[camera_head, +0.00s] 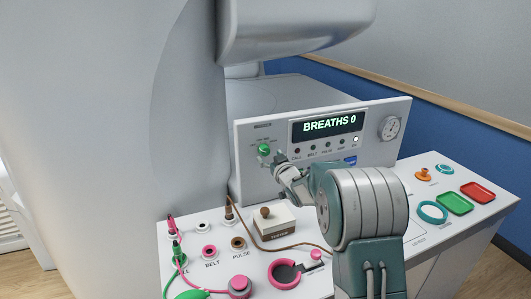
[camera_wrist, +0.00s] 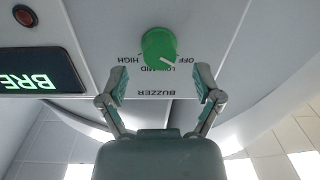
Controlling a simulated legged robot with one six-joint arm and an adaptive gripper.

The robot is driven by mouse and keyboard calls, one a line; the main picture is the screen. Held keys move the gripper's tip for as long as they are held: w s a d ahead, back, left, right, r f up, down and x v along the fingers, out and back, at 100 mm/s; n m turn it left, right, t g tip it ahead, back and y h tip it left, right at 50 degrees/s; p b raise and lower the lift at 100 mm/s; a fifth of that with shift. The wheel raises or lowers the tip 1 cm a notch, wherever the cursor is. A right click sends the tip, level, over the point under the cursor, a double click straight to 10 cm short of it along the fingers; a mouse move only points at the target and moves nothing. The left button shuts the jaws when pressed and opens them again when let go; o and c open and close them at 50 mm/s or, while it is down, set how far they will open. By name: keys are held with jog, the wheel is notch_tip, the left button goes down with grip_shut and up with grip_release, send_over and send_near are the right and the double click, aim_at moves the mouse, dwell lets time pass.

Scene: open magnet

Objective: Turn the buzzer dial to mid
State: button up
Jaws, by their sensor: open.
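The green buzzer dial (camera_head: 264,149) sits on the upright front panel, left of the display. In the wrist view the dial (camera_wrist: 158,46) is upside down with its labels, HIGH, MID, LOW and OFF, around it. Its white pointer mark is on the lower right side, toward LOW and OFF; I cannot tell which exactly. My gripper (camera_head: 274,158) is close to the dial in the head view. In the wrist view my gripper (camera_wrist: 160,88) is open and empty, its fingers spread wide below the dial and apart from it.
The display (camera_head: 328,125) reads BREATHS 0. A round gauge (camera_head: 390,127) is at the panel's right. The desk below holds a tester box (camera_head: 276,222), cables, a pink ring (camera_head: 284,274), a green tray (camera_head: 455,203) and a red tray (camera_head: 478,192). The large white magnet housing (camera_head: 110,120) stands left.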

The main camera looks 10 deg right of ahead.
aim_at(266, 152)
jog(key=shift+x, duration=1.8)
grip_shut()
